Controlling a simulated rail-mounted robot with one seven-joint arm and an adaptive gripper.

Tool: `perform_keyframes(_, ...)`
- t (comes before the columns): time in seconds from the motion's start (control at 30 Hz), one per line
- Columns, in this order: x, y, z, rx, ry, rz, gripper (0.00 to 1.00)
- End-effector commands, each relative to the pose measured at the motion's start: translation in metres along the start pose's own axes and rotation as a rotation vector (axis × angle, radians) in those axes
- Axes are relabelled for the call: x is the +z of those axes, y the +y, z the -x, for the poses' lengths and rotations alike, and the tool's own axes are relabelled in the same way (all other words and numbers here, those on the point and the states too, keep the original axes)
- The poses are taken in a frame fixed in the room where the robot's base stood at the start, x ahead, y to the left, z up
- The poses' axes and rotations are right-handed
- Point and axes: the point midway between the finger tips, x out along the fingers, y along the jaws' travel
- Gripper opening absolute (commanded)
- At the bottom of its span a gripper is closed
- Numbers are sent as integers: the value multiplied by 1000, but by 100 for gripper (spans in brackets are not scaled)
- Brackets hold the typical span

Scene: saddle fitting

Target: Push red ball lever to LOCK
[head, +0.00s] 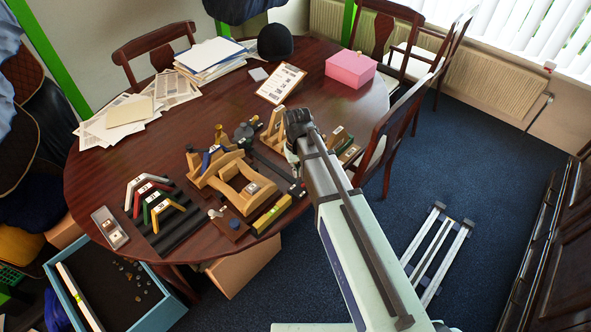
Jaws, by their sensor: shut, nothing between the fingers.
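The red ball lever is too small to make out surely in the head view. A small reddish-brown base (231,226) with a pale knob and a round metal part sits at the table's near edge, in front of the wooden saddle-like frame (243,186). I cannot tell if it carries the lever, and no LOCK marking can be read. My gripper (291,153) is above the table, to the right of and beyond the wooden frame, shut and empty. My own arm partly hides its fingers, and it appears apart from the reddish-brown base.
Angled coloured pieces (152,196) stand on black strips left of the frame. A yellow level-like bar (272,214) lies to its right. A pink box (350,68), a clipboard (281,84) and papers (210,54) lie farther back. A blue-rimmed tray (59,283) is at lower left.

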Motion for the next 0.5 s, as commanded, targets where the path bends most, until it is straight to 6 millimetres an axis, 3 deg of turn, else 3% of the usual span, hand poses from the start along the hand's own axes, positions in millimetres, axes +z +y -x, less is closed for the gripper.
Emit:
perform_keyframes(0.17,-1,-1,3,0,0,0,0)
perform_keyframes(0.5,-1,-1,26,0,1,0,0)
